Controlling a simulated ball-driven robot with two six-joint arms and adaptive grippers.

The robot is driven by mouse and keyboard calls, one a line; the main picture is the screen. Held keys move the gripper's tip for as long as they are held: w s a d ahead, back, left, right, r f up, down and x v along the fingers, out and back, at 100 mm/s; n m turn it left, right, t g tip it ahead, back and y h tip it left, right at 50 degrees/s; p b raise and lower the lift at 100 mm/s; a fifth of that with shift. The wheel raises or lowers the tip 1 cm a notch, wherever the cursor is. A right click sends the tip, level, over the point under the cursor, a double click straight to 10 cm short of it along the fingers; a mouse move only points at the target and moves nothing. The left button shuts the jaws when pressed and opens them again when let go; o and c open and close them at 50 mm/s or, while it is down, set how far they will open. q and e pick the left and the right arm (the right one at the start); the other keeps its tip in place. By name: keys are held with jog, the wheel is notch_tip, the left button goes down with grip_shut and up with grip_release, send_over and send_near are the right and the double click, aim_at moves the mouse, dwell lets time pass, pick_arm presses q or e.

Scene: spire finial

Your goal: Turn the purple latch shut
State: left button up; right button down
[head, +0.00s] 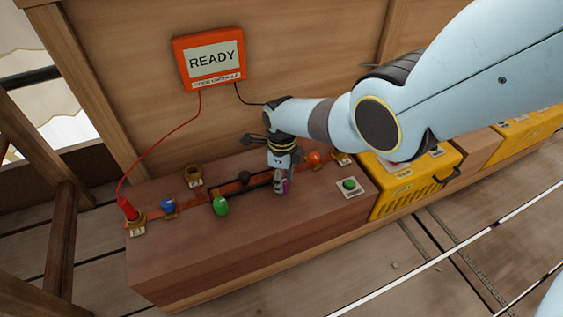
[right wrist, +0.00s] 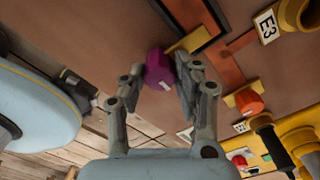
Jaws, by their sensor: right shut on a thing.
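The purple latch (head: 284,186) is on the top of the long wooden box (head: 200,262), at the right part of the dark-edged track. My right gripper (head: 282,176) reaches down onto it and hides most of it in the head view. In the right wrist view the purple latch knob (right wrist: 157,68) sits between the two fingertips, and my right gripper (right wrist: 162,80) is shut on it. A brass-coloured strip (right wrist: 190,41) shows beside the knob. My left gripper is not in view.
Near the latch are a green knob (head: 221,206), a blue knob (head: 168,205), an orange knob (head: 314,158) and a green button (head: 349,184). A READY screen (head: 211,57) hangs behind; its red cable reaches a red plug (head: 128,210). A yellow box (head: 415,190) adjoins the right.

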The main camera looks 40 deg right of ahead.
jog(key=c, duration=1)
grip_release()
jog(key=shift+o, duration=0.2)
notch_tip(320, 180, up, 12)
jog(key=shift+d+f, duration=0.1)
